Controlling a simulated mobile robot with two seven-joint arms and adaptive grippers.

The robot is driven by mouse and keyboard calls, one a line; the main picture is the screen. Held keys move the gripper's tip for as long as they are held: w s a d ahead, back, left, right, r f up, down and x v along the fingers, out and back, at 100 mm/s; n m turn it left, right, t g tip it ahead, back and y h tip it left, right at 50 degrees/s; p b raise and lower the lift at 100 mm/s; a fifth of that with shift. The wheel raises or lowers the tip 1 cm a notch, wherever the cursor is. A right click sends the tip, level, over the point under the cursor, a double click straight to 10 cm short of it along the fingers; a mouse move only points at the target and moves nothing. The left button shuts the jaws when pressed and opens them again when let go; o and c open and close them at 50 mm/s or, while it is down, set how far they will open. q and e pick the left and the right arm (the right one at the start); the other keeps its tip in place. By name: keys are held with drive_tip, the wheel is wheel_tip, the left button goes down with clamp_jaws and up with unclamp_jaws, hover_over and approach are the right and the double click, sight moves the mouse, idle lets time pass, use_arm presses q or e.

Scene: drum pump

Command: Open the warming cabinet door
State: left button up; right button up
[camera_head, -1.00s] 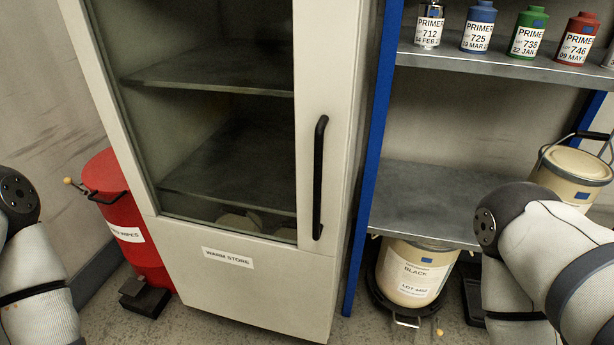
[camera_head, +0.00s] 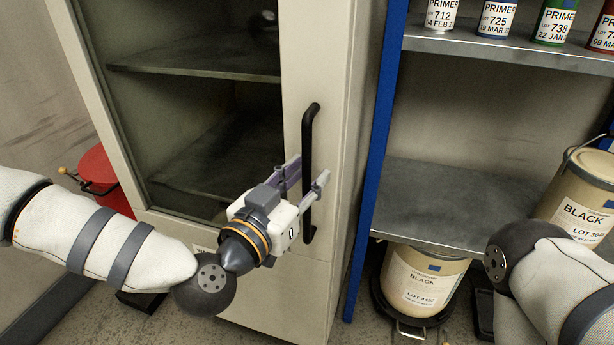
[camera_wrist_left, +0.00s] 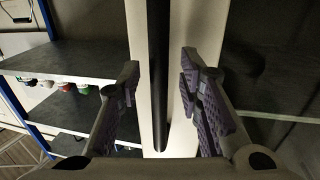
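The warming cabinet door (camera_head: 312,80) is shut, with a dark glass pane and a pale frame. Its black vertical handle (camera_head: 308,140) is on the right side of the frame; it also shows in the left wrist view (camera_wrist_left: 160,75). My left gripper (camera_head: 307,176) is at the lower half of the handle. In the left wrist view its fingers (camera_wrist_left: 158,90) are spread wide, with the handle running between them and a gap on either side. My right arm shows at the lower right in the head view, but its gripper is out of view.
A blue-framed shelf (camera_head: 440,200) stands right of the cabinet, with primer cans (camera_head: 497,18) on top and a BLACK pail (camera_head: 575,205) on the lower shelf. Another pail (camera_head: 420,280) sits underneath. A red bin (camera_head: 98,172) is left of the cabinet.

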use_arm(q)
drive_tip(key=shift+w+d, duration=0.15)
drive_tip(key=shift+w, duration=0.1)
clamp_jaws()
